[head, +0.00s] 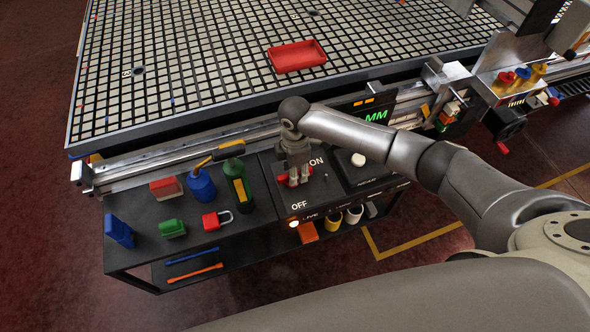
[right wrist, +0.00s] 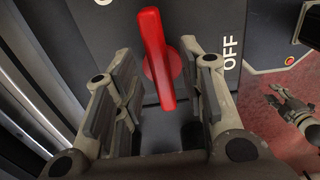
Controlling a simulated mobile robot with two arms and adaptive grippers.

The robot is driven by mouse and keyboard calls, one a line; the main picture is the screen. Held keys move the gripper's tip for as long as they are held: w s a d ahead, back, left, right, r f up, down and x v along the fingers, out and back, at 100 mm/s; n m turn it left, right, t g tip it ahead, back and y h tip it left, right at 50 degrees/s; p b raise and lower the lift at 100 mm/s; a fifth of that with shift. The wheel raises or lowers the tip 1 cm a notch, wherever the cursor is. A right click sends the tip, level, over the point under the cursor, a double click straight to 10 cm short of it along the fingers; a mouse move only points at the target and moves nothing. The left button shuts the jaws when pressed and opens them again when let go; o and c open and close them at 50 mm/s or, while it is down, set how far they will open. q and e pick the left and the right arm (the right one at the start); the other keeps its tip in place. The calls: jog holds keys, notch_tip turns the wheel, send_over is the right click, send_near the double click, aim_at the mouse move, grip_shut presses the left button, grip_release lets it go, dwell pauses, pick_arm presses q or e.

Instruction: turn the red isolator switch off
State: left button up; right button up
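The red isolator switch (right wrist: 158,60) is on a dark panel and shows as a long red handle on a round red hub in the right wrist view. The handle is close to upright there, its top leaning slightly left, with the OFF label to its right. My right gripper (head: 295,176) is over the switch in the head view and hides most of it; ON and OFF labels show nearby. In the right wrist view my right gripper (right wrist: 165,85) is open, its fingers on either side of the handle, with gaps visible. A gripper-like shape (right wrist: 292,108), perhaps my left gripper, shows small at the right.
The panel's LIVE lamp (head: 293,223) glows. Left of the switch, a red padlock (head: 217,220), a blue bottle (head: 201,186), a green-and-black tool (head: 238,182) and several blocks stand on the dark shelf. The grid table (head: 200,60) holds a red tray (head: 297,56).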

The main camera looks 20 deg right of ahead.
jog(key=shift+f, duration=0.55)
jog(key=shift+c, duration=0.3)
grip_shut()
